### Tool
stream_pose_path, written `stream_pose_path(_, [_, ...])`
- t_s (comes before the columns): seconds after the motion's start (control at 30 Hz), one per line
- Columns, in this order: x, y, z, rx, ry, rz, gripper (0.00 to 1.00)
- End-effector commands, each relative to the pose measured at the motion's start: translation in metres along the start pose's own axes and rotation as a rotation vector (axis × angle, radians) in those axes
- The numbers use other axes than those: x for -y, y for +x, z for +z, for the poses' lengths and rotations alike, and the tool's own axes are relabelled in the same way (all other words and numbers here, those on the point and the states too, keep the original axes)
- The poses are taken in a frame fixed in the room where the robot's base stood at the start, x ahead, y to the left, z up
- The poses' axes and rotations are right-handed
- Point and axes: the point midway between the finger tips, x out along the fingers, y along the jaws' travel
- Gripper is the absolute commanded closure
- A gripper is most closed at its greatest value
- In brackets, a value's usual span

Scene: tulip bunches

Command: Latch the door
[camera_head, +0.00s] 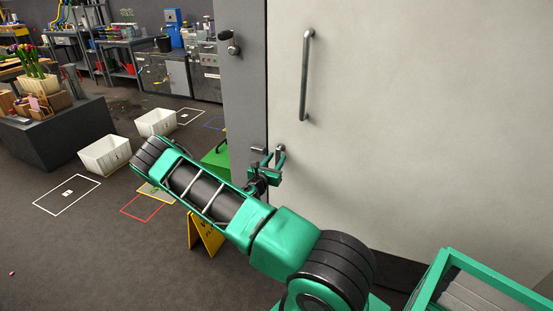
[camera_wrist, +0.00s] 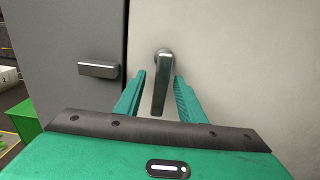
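The pale door (camera_head: 420,120) stands next to the grey frame (camera_head: 243,95), and a narrow dark seam shows between them in the wrist view. A dark metal latch lever (camera_wrist: 160,95) is mounted on the door near the seam and points down. A short metal catch (camera_wrist: 98,69) is on the frame, left of the lever. My gripper (camera_wrist: 160,80) is open, with one green finger on each side of the lever. Gaps show between the fingers and the lever. In the head view my gripper (camera_head: 269,168) partly hides the lever.
A long vertical pull handle (camera_head: 306,75) is higher on the door. A green box (camera_head: 215,160) and a yellow floor sign (camera_head: 206,235) stand near my arm. White bins (camera_head: 105,154) and a dark plinth (camera_head: 60,135) are at left.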

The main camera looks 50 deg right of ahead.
Motion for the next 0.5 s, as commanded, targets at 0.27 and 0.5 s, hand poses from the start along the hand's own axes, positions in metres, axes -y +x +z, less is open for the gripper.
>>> stream_pose_path(0.27, [0.0, 0.017, 0.001, 0.001, 0.001, -0.001, 0.64])
stream_pose_path(0.5, [0.0, 0.018, 0.001, 0.001, 0.001, 0.0, 0.64])
